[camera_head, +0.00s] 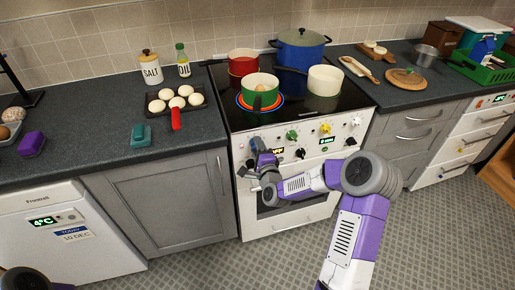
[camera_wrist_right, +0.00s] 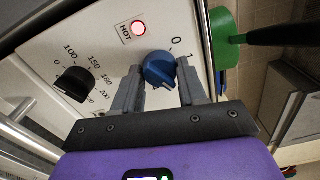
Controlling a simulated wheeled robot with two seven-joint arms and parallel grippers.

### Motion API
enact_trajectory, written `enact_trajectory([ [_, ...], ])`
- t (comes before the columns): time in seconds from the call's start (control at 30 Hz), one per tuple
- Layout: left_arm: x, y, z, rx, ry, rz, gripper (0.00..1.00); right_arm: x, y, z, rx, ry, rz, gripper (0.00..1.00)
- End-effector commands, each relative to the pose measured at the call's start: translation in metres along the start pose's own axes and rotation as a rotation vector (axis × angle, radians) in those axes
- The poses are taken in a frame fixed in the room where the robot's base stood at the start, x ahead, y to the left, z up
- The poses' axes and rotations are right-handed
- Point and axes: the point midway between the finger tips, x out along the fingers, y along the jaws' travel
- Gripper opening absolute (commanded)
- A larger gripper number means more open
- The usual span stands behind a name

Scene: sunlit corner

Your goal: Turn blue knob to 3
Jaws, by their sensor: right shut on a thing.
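The blue knob (camera_wrist_right: 159,70) is on the white front panel of the stove (camera_head: 320,135), between the two grey fingers of my right gripper (camera_wrist_right: 160,86). The fingers are shut on it from both sides. The printed marks 0 and 1 show beside the knob; further marks are hidden by a finger. I cannot tell which mark the knob points at. My left gripper is not in view.
A lit red HOT lamp (camera_wrist_right: 138,28) and a black knob (camera_wrist_right: 73,83) with temperature marks are near the blue knob. Green (camera_head: 292,135), yellow (camera_head: 326,128) and white knobs sit further right. The green pot (camera_head: 261,86) stands on the glowing front left burner. The oven handle is below.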

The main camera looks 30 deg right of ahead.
Motion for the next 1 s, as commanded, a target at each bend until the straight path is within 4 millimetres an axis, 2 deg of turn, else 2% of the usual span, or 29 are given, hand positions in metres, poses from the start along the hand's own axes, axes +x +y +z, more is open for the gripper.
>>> enact_trajectory([
  [0.43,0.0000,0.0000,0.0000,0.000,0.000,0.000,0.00,-0.0002,0.0010,0.0001,0.294,0.000,0.002,0.11],
  [1.0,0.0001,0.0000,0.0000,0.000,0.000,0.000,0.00,-0.0002,0.0007,0.0003,0.367,-0.001,0.002,0.11],
])
